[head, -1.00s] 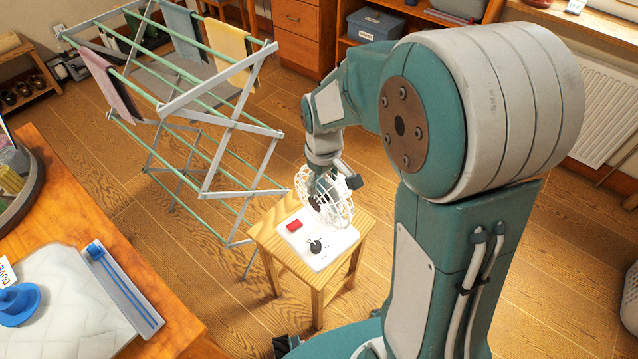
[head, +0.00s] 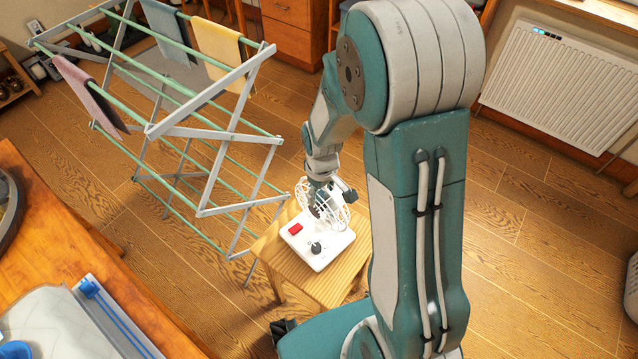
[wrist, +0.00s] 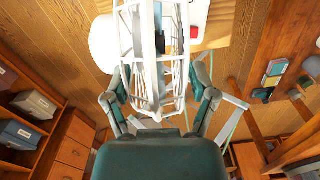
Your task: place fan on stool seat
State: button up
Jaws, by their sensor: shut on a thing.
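The white fan has a wire cage (head: 334,215) and a flat base (head: 318,246) with a red switch and a dark knob. It appears upright on or just over the wooden stool seat (head: 330,285); I cannot tell if the base touches the wood. My gripper (head: 322,200) is shut on the fan's cage from above. In the wrist view my gripper's fingers (wrist: 160,95) stand on both sides of the cage (wrist: 150,50), and part of the base (wrist: 196,12) shows at the top. My arm hides the right edge of the stool.
A folding drying rack (head: 200,130) with cloths stands close to the stool's left. A wooden table (head: 60,235) with a padded board is at the lower left. A white radiator (head: 560,85) is on the right wall. Floor right of my arm is clear.

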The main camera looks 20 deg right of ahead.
jog(key=shift+a+f, duration=0.1)
jog(key=shift+f, duration=0.6)
jog(key=o, duration=1.2)
jog(key=shift+s, duration=0.1)
notch_tip(320, 180, up, 12)
jog(key=shift+r, duration=0.1)
jog(key=s+r+m+t, duration=0.1)
jog(key=s+r+t, duration=0.1)
jog(key=s+r, duration=0.3)
jog(key=s+r+m+t, duration=0.1)
jog(key=s+r+m, duration=0.1)
jog(key=s+r, duration=0.3)
jog(key=s+r+m+t, duration=0.2)
jog(key=s+r, duration=0.3)
jog(key=shift+s+a+r+t, duration=0.1)
jog(key=shift+r+t, duration=0.15)
jog(key=shift+t, duration=0.05)
